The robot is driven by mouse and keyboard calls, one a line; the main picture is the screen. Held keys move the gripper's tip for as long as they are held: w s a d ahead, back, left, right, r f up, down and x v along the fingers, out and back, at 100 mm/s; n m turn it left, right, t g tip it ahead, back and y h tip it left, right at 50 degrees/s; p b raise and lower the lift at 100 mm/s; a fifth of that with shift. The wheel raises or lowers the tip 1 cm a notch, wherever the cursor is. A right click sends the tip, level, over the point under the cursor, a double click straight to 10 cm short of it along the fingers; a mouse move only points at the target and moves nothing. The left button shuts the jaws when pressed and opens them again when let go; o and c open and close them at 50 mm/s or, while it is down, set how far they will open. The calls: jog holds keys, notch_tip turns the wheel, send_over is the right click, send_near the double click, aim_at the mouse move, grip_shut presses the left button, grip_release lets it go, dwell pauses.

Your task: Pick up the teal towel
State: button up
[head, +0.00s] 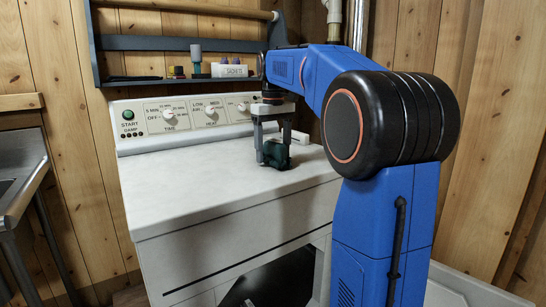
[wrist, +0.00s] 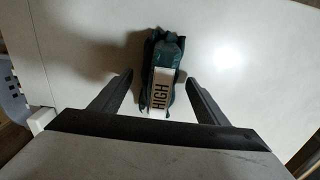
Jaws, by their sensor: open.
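The dark teal towel (head: 276,152) is a small bundle on the white top of the dryer (head: 205,190), towards the back right. In the wrist view the teal bundle (wrist: 169,50) lies between and just beyond my fingertips. A pale block marked "HIGH" (wrist: 161,93) lies on or against it and hides part of it; I cannot tell which. My gripper (head: 273,160) points down over the towel, with its fingers on either side. In the wrist view my gripper (wrist: 159,78) is open, with gaps beside the bundle.
The dryer's control panel (head: 185,117) rises behind the top. A dark shelf (head: 150,83) above it holds small items and a box (head: 230,71). A white object (head: 297,137) lies behind the gripper. A metal sink (head: 22,175) stands left. The dryer's front and left top is clear.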

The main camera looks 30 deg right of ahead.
jog(key=c, duration=1.2)
